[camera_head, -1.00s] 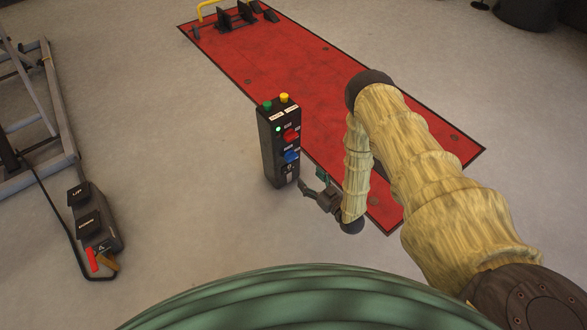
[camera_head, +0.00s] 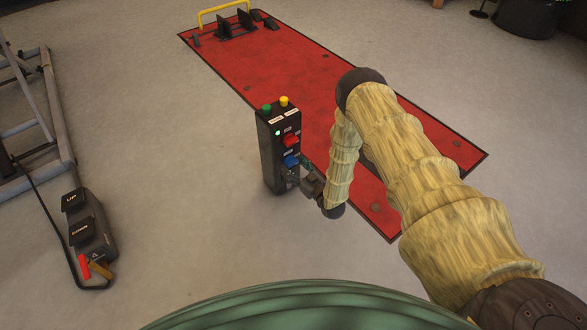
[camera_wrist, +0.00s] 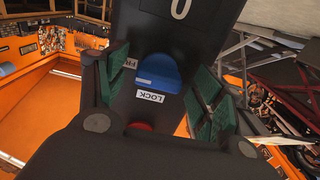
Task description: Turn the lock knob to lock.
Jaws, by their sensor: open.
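The control box (camera_head: 268,160) is a black upright post beside the red lift platform. A blue knob (camera_head: 291,161) sits on its front face under a red knob (camera_head: 291,141). In the wrist view the blue knob (camera_wrist: 158,72) is close, with a white LOCK label (camera_wrist: 150,96) beside it and a second label partly hidden at its left. The red knob (camera_wrist: 141,126) is mostly hidden by my gripper body. My gripper (camera_head: 301,172) is at the box's front; its green-padded fingers are open, one on each side of the blue knob. Contact cannot be told.
Green (camera_head: 266,107) and yellow (camera_head: 284,101) buttons top the box. The red lift platform (camera_head: 300,75) lies behind, with a yellow bar (camera_head: 222,12) at its far end. A foot pedal unit (camera_head: 92,230) and grey lift frame (camera_head: 40,110) are at left. Floor between is clear.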

